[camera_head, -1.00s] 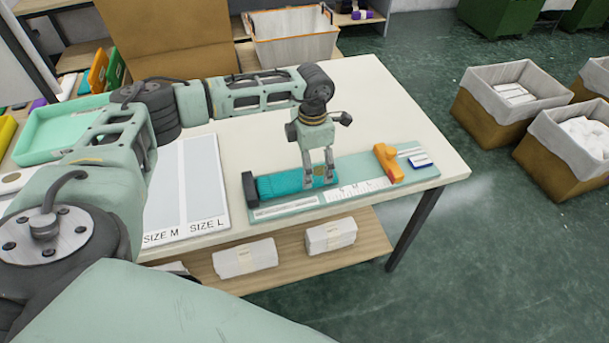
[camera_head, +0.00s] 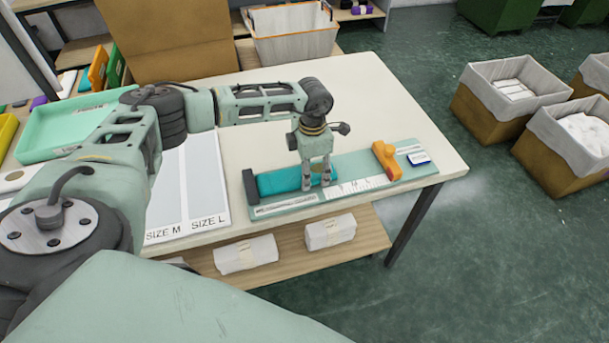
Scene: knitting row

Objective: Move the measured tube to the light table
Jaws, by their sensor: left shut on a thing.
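The teal knitted tube (camera_head: 280,181) lies along the pale green measuring board (camera_head: 290,209) on the white table. Its left end is by the black end stop (camera_head: 250,186). My left gripper (camera_head: 316,186) points down over the right part of the tube and is shut on it; the tube still looks level with the board. The orange slider (camera_head: 387,160) stands on the board to the right, apart from the gripper. The light table (camera_head: 188,185), a pale panel marked SIZE M and SIZE L, lies left of the board, partly behind my left arm. My right gripper is not in view.
A mint tray (camera_head: 62,130) sits at the left behind my arm. A white basket (camera_head: 290,38) and a cardboard box (camera_head: 165,40) stand behind the table. Lined bins (camera_head: 510,95) are on the floor at right. The table's right rear is clear.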

